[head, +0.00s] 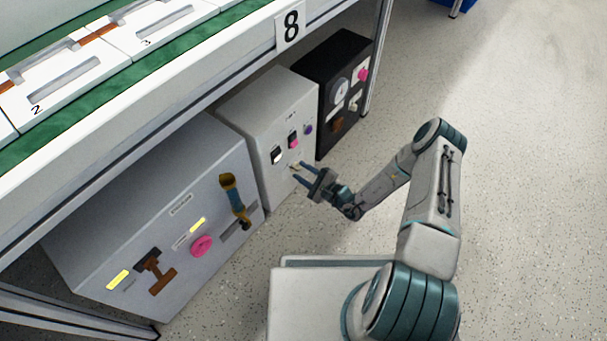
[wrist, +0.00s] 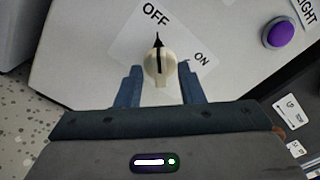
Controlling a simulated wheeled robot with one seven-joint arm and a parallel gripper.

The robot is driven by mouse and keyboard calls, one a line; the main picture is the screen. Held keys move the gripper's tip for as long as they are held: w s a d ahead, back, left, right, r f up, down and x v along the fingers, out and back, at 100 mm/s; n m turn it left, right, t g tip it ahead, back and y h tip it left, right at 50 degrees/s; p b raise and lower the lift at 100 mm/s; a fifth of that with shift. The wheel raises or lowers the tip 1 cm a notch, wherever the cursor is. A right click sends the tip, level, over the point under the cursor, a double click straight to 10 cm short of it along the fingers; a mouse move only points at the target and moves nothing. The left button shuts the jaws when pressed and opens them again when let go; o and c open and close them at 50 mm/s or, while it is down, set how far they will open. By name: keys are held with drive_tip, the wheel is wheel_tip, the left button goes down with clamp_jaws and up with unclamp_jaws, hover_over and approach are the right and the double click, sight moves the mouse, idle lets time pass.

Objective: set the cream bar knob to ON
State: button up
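The cream bar knob (wrist: 160,68) is on the pale front panel of the middle box (head: 262,105). In the wrist view its black pointer aims at the OFF label (wrist: 155,15); the ON label (wrist: 201,57) is to the right. My gripper (wrist: 160,88) is open, with one blue finger on each side of the knob's lower part. I cannot tell whether the fingers touch it. In the head view my gripper (head: 299,173) reaches the lower part of the box's panel, and the knob (head: 294,166) shows only as a small pale patch near the fingertips.
A purple button (wrist: 279,33) is right of the knob in the wrist view. A large grey box (head: 150,225) with a lever and handles stands left, and a black box (head: 333,95) stands right. Speckled floor (head: 510,180) is clear at right.

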drive_tip(key=shift+c, duration=0.3)
clamp_jaws()
drive_tip(key=shift+m, duration=0.4)
drive_tip(key=m+p, duration=0.2)
drive_tip(key=m, duration=0.1)
drive_tip(key=shift+m, duration=0.4)
drive_tip(key=m+p, duration=0.1)
drive_tip(key=m, duration=0.8)
drive_tip(key=shift+p, duration=0.3)
drive_tip(key=m, duration=0.4)
drive_tip(key=shift+s+a, duration=0.1)
drive_tip(key=shift+m, duration=0.3)
